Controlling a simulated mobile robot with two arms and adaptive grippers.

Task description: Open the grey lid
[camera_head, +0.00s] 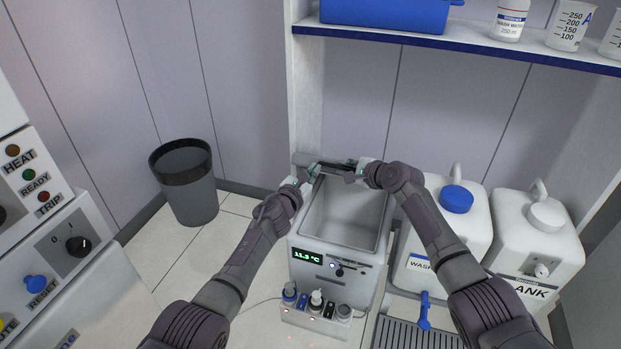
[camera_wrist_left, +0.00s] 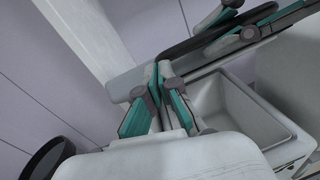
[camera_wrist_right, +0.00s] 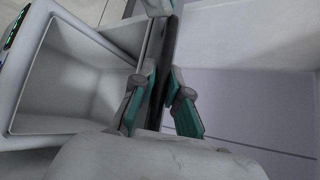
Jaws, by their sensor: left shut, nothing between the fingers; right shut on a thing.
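The grey bath (camera_head: 345,238) stands open, and its empty basin (camera_wrist_left: 235,108) shows in the left wrist view. The grey lid (camera_head: 302,158) appears as a narrow edge-on strip, raised at the back of the basin. A dark bar (camera_wrist_right: 166,60), apparently the lid's handle, runs along it. My right gripper (camera_head: 350,172) is shut on this bar, with a finger on each side of it in the right wrist view. My left gripper (camera_head: 314,171) is shut and empty near the basin's back left corner. The arms and grippers hide much of the lid.
A shelf (camera_head: 450,39) with a blue box (camera_head: 385,12) hangs above the back. Two white canisters (camera_head: 450,225) (camera_head: 535,240) stand right of the bath. A dark bin (camera_head: 185,185) stands left, with open floor between.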

